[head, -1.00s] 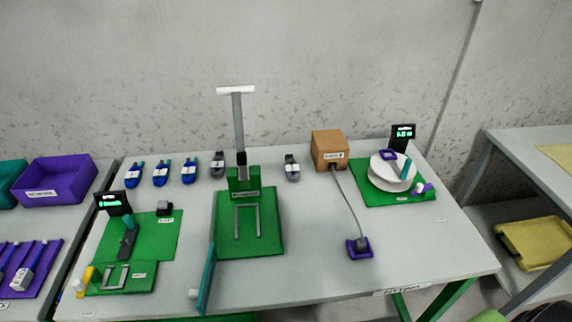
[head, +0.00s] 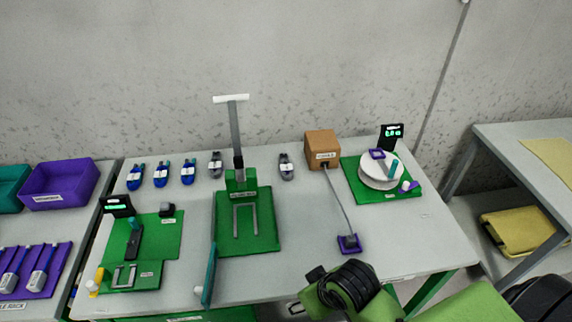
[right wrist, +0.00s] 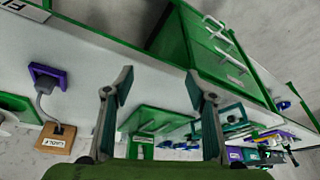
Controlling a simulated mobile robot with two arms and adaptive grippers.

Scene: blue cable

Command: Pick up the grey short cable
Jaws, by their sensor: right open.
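Two small grey bundled cables with white labels lie along the back of the table in the head view. One grey cable (head: 216,164) is left of the tall press post and the other grey cable (head: 286,167) is right of it, left of the cardboard box. I cannot tell from the labels which is the short one. My right gripper (right wrist: 160,82) is open, with nothing between its fingers in the right wrist view. My right arm (head: 350,290) enters at the table's front edge, well away from both grey cables. My left gripper is in neither view.
Several blue cables (head: 161,173) lie at the back left. A green press (head: 240,178) stands mid-table. A cardboard box (head: 322,149) has a cord to a purple block (head: 348,243). A scale (head: 379,172) stands on a green mat. A teal lever (head: 209,275) sticks up in front.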

